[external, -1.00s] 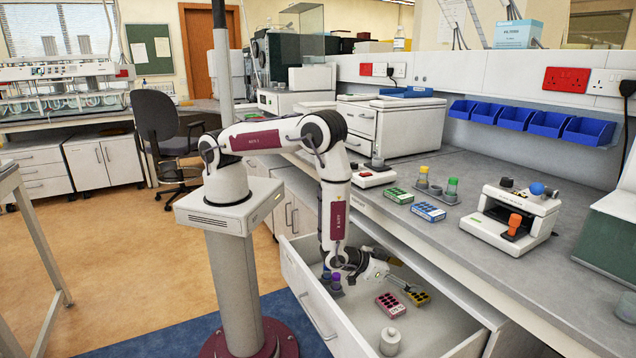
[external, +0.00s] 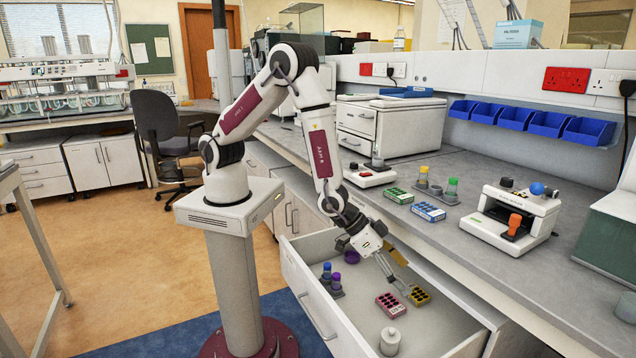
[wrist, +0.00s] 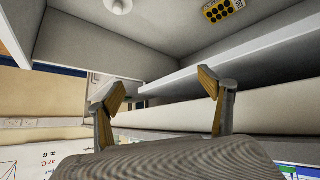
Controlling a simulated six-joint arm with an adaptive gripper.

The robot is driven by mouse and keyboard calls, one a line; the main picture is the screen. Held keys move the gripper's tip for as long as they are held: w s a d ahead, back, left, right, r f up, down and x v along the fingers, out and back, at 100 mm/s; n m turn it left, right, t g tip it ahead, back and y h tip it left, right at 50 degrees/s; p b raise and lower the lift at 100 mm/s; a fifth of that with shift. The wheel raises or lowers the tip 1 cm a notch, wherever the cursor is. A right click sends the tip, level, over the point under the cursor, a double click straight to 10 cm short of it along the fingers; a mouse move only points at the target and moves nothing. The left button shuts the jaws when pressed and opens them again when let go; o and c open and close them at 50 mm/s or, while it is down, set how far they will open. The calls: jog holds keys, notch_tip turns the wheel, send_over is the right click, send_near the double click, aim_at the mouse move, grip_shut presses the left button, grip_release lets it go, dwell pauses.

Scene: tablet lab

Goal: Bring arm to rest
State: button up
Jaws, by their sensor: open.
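My gripper (external: 399,277) is open and empty above the open drawer (external: 318,312), its fingers angled down and to the right. In the wrist view, my gripper (wrist: 162,84) has its two fingers spread wide with nothing between them. Inside the drawer lie a pink block with dark wells (external: 390,306) and a yellow block with dark wells (external: 418,295). The yellow block also shows at the top of the wrist view (wrist: 222,10). A white lidded jar (external: 390,342) stands at the drawer's near end. My arm is bent, with its elbow raised high.
Vials with blue and purple caps (external: 336,283) stand in the drawer's left part, near a purple round item (external: 352,257). The worktop to the right carries a green rack (external: 398,195), a blue rack (external: 428,212) and a white device (external: 512,222).

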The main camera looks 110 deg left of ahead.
jog(key=s+a+r+g, duration=0.15)
jog(key=s+r, duration=0.25)
jog(key=r, duration=0.4)
jog(key=s+a+r+m+h, duration=0.1)
jog(key=s+a+r, duration=0.1)
jog(key=s+r, duration=0.35)
jog(key=s+a+r, duration=0.1)
jog(key=s+r, duration=0.1)
jog(key=r, duration=0.8)
jog(key=s+a+r, duration=0.2)
jog(key=s+a, duration=0.1)
jog(key=s, duration=0.5)
jog(key=s+a+r+g, duration=0.1)
jog(key=s+a+r, duration=0.1)
jog(key=s, duration=0.7)
jog(key=s+a+r+g+y, duration=0.1)
jog(key=s+a+r, duration=0.2)
jog(key=s, duration=0.5)
jog(key=shift+s+a+r, duration=0.3)
jog(key=shift+s, duration=0.05)
